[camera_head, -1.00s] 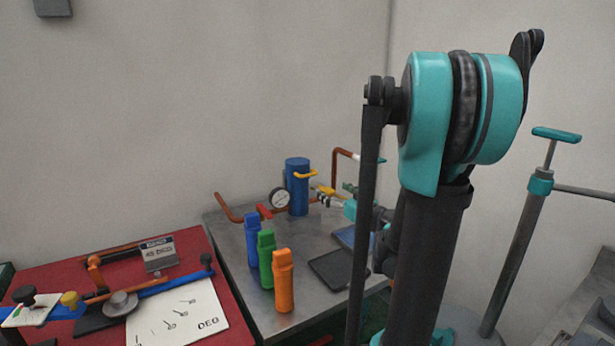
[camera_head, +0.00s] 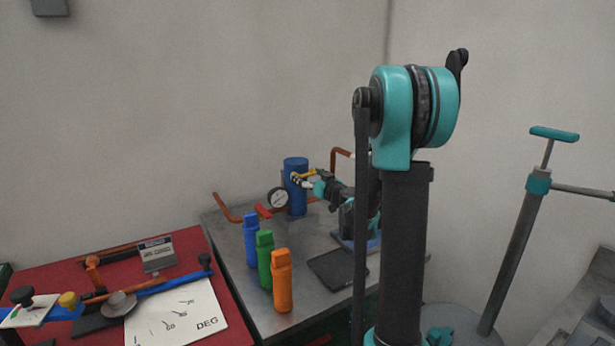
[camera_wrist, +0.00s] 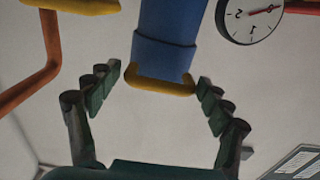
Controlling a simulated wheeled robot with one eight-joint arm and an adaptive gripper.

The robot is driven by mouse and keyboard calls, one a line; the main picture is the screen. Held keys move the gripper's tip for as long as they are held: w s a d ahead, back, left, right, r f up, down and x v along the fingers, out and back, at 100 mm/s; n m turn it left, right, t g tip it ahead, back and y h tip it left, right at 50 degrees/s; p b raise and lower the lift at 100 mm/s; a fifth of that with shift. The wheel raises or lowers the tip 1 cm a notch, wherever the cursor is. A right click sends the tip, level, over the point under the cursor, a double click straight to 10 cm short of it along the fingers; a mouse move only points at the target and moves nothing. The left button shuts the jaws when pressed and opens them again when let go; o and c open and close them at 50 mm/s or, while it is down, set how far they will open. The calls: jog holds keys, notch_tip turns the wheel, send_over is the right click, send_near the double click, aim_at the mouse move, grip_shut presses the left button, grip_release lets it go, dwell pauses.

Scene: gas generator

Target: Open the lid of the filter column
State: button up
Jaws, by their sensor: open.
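The filter column is a blue cylinder (camera_head: 296,198) at the back of the metal table. Its wider blue cap, the lid (camera_head: 296,163), sits on top, with a yellow handle (camera_head: 305,173) at its side. In the wrist view the column hangs upside down, with the lid (camera_wrist: 164,55) and yellow handle (camera_wrist: 160,86) at its lower end. My gripper (camera_wrist: 159,78) is open, one finger on each side of the handle with gaps. In the head view my gripper (camera_head: 300,182) is at the column's upper right, partly covering it.
A pressure gauge (camera_head: 278,198) stands left of the column. Copper pipes (camera_head: 228,210) run beside it. Blue (camera_head: 251,240), green (camera_head: 265,260) and orange (camera_head: 282,282) bottles stand in front. A dark flat tablet (camera_head: 338,268) lies on the table. A red table (camera_head: 190,250) is at left.

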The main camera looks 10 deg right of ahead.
aim_at(302, 164)
jog(key=shift+c, duration=0.4)
